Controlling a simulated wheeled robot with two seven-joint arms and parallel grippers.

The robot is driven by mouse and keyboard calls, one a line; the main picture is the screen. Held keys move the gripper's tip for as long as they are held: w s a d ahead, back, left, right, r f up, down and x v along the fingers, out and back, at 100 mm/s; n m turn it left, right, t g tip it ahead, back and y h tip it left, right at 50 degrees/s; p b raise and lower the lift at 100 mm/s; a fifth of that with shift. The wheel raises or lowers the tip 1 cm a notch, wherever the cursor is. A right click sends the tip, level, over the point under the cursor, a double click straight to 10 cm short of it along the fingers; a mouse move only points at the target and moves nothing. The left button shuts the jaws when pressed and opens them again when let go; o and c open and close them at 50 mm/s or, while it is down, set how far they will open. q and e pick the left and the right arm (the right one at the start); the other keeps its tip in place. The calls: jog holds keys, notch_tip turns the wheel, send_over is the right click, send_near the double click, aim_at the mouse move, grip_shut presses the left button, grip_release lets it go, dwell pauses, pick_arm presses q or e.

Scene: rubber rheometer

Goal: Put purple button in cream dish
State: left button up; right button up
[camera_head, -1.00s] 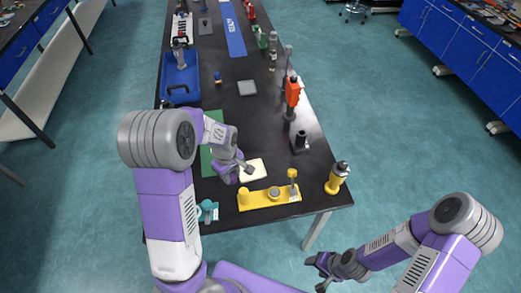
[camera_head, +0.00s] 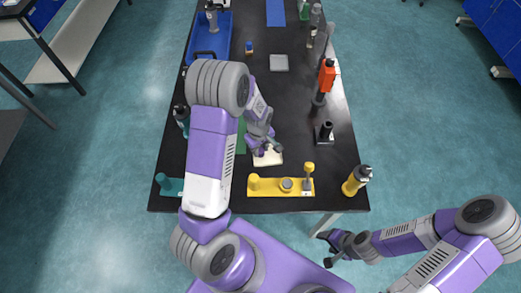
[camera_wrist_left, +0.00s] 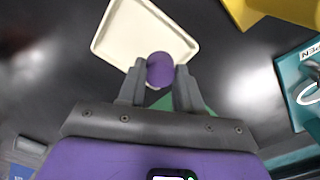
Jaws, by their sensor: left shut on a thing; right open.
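The purple button (camera_wrist_left: 160,70) is between the fingertips of my left gripper (camera_wrist_left: 158,88) in the left wrist view, and the gripper is shut on it. The cream dish (camera_wrist_left: 124,32) is a shallow tray on the black table, just beyond the fingertips. In the head view the dish (camera_head: 272,159) lies right by my left gripper (camera_head: 264,149), which hides part of it. I cannot tell whether the button touches the dish. My right gripper (camera_head: 329,248) is open and empty, off the front edge of the table at the lower right.
A yellow stand (camera_head: 268,187) is in front of the dish. A yellow bottle (camera_head: 356,180) stands at the front right corner, and a black holder (camera_head: 324,133) stands right of the dish. A green mat (camera_head: 240,135) lies left of it. A teal item (camera_head: 168,185) is at front left.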

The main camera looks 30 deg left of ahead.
aim_at(260, 151)
pick_arm(q)
jog(key=shift+w+f, duration=0.15)
jog(key=shift+f, duration=0.5)
jog(key=shift+f, duration=0.1)
jog(key=o, duration=1)
jog(key=shift+r, duration=0.35)
jog(key=r+p, duration=0.1)
jog(key=r, duration=0.4)
jog(key=r+p, duration=0.1)
jog(key=r, duration=0.5)
jog(key=shift+s+r, duration=0.2)
jog(key=shift+r, duration=0.1)
